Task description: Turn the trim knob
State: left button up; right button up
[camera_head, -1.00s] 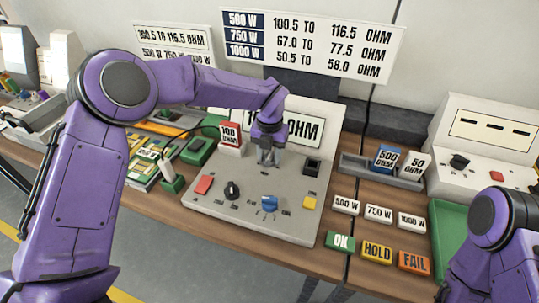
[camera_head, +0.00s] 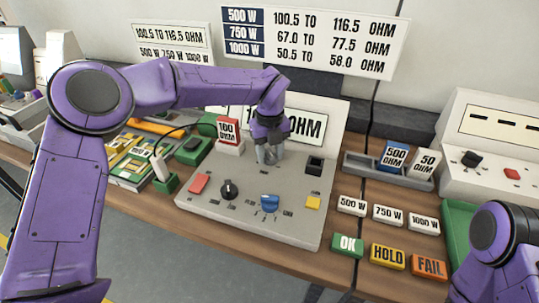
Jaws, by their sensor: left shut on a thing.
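A grey sloped test panel (camera_head: 205,207) stands in the middle of the bench. It carries a black pointer knob (camera_head: 229,189) and a blue knob (camera_head: 269,203) with marks around it; no visible label names the trim knob. My left gripper (camera_head: 268,158) points down at the back middle of the panel, behind the blue knob and apart from it in the picture. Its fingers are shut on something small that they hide. A red 100 ohm block (camera_head: 227,131) stands upright just left of the gripper. My right arm shows at the lower right; its gripper is out of frame.
A display (camera_head: 305,127) stands behind the panel, partly hidden by my left arm. A grey tray (camera_head: 357,166) holds 500 and 50 ohm blocks. Wattage tiles (camera_head: 388,214) and OK, HOLD and FAIL blocks (camera_head: 387,257) lie at the right. A green tray (camera_head: 457,222) is near my right arm.

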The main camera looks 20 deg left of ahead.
aim_at(269, 152)
dwell(0.3)
pick_arm(q)
jog(key=o, duration=1.1)
jog(key=shift+r, duration=0.1)
notch_tip(269, 152, up, 10)
jog(key=shift+r+b, duration=0.15)
jog(key=shift+b, duration=0.25)
